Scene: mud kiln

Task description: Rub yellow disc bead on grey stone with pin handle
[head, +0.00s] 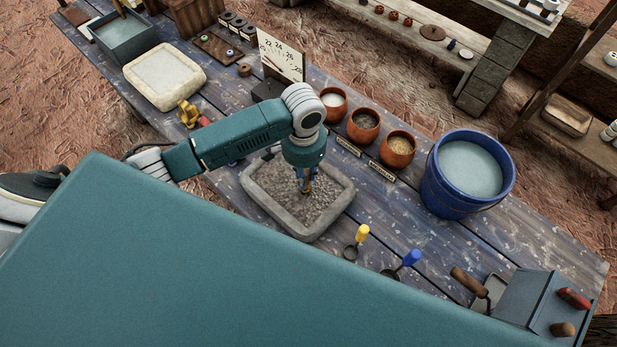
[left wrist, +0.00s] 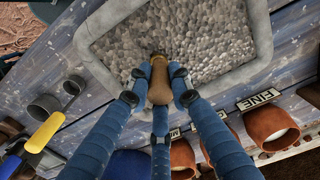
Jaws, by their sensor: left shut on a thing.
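The grey stone (head: 262,209) is a shallow slab with a raised pale rim and a rough, pebbly middle, in the centre of the table. It also fills the top of the left wrist view (left wrist: 262,32). My left gripper (head: 304,186) points down over its middle. In the left wrist view its blue fingers (left wrist: 158,88) are shut around a brown wooden pin handle (left wrist: 159,78), whose far end is over the pebbly surface. I cannot tell whether it touches. The yellow disc bead cannot be made out, perhaps hidden under the handle. My right gripper is out of view.
Several orange pots (head: 397,149) with labels stand behind the stone, beside a dial board (head: 281,58). A blue bucket (head: 437,183) is on the right. Yellow-handled (head: 362,234) and blue-handled (head: 411,258) scoops lie in front. A pale tray (head: 135,72) stands at left.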

